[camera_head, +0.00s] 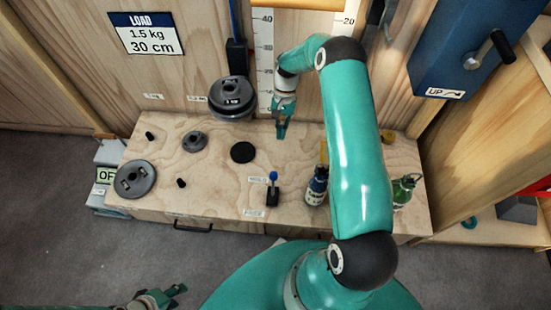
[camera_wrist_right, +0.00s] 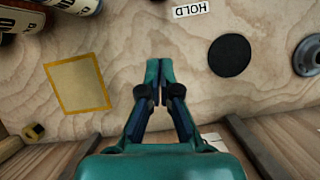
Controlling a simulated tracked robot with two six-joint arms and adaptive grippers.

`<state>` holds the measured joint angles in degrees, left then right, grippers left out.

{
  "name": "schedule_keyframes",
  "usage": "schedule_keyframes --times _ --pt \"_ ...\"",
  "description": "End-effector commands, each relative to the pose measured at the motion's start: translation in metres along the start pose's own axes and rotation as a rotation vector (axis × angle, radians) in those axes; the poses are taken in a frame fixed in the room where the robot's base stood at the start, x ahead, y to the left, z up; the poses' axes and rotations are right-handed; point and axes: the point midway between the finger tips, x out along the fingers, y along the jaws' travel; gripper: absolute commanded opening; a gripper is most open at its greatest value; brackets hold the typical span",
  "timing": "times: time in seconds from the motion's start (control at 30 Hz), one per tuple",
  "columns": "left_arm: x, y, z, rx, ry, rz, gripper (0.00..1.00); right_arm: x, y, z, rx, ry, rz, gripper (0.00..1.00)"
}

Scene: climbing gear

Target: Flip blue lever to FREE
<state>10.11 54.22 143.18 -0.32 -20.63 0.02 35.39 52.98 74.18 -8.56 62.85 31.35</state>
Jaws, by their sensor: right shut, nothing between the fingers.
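The blue lever (camera_head: 273,177) stands on a small black base (camera_head: 272,197) near the front middle of the wooden bench. Its knob shows on the far side of the base, beside the upper small label (camera_head: 258,180); I cannot tell its exact tilt. That label reads HOLD in the right wrist view (camera_wrist_right: 191,9). A second label (camera_head: 254,212) lies nearer the bench front, too small to read. My right gripper (camera_head: 281,133) is shut and empty, behind the lever and apart from it; its closed fingertips also show in the right wrist view (camera_wrist_right: 159,66). My left gripper (camera_head: 175,296) hangs low, in front of the bench.
A black disc (camera_head: 242,152) lies left of my right gripper. Grey weights (camera_head: 136,179) stand further left, and a stacked weight (camera_head: 232,97) is at the back. A blue bottle (camera_head: 317,186) stands right of the lever, a green one (camera_head: 403,190) beyond my right arm.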

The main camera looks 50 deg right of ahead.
Motion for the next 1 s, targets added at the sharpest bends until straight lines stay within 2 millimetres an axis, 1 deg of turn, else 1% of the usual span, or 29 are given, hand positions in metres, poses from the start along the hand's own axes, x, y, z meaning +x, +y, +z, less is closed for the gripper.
schedule_keyframes --times 0.17,0.27,0.6,0.63,0.67,0.8,1.0 --pt "0.002 -0.001 0.0 0.0 0.0 0.0 0.4 0.015 0.001 0.0 0.001 -0.004 0.002 0.0" --pt "0.004 -0.001 0.0 0.0 0.0 0.0 0.4 0.03 0.002 0.0 0.002 -0.004 0.002 0.0" --pt "0.011 -0.004 0.0 0.0 0.0 0.0 0.4 0.101 0.002 0.0 0.004 -0.005 0.002 0.0" --pt "0.011 -0.004 0.0 0.0 0.0 0.0 0.4 0.104 0.002 0.002 0.003 -0.003 0.001 0.0" --pt "0.009 -0.003 0.0 0.0 0.0 0.0 0.4 0.101 0.001 0.008 0.001 -0.002 0.001 0.0" --pt "0.008 -0.003 0.0 0.0 0.0 0.0 0.4 0.105 0.002 0.025 0.001 -0.001 0.001 0.0" --pt "0.007 -0.003 0.0 0.0 0.0 0.0 0.4 0.108 0.001 0.037 0.003 0.0 -0.001 0.0"
